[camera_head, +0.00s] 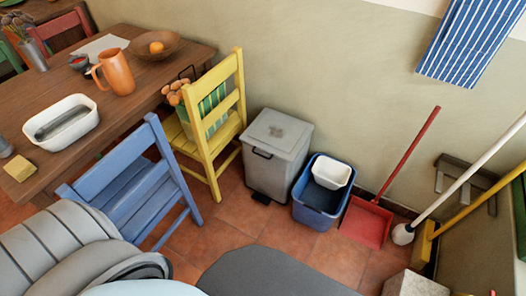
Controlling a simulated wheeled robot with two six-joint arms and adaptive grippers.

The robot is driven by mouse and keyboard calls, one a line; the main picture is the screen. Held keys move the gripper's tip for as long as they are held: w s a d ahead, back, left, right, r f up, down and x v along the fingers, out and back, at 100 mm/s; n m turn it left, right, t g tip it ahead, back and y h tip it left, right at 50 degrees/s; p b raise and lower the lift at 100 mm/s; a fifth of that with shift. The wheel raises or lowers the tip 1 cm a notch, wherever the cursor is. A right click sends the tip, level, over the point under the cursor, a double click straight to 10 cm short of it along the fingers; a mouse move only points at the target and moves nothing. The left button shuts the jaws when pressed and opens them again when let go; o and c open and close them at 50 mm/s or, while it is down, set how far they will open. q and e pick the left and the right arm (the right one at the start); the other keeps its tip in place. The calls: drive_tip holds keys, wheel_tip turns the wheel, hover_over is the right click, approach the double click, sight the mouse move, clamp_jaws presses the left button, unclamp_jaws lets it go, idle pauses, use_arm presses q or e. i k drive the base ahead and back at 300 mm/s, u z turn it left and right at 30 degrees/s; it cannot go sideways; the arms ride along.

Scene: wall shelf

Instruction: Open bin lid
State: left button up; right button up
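A grey pedal bin (275,168) stands on the tiled floor against the wall, between the yellow chair and a blue bucket. Its grey lid (279,133) is shut, with a darker patch on top. A dark handle (262,153) shows at its upper front edge, and a black pedal (261,198) sits at its foot. Neither of my grippers is in view. Ribbed grey parts that look like my own arm fill the lower left corner, well short of the bin.
A yellow chair (211,127) and a blue chair (133,181) stand at the wooden table (126,45) on the left. A blue bucket (320,202) with a white tub, a red dustpan (367,221) and a mop (457,187) stand right of the bin. Tiled floor (283,235) before the bin is clear.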

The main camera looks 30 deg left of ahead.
sight(282, 136)
drive_tip(key=k, duration=0.6)
drive_tip(key=u, duration=0.9)
drive_tip(key=i, duration=1.55)
drive_tip(key=z, duration=0.8)
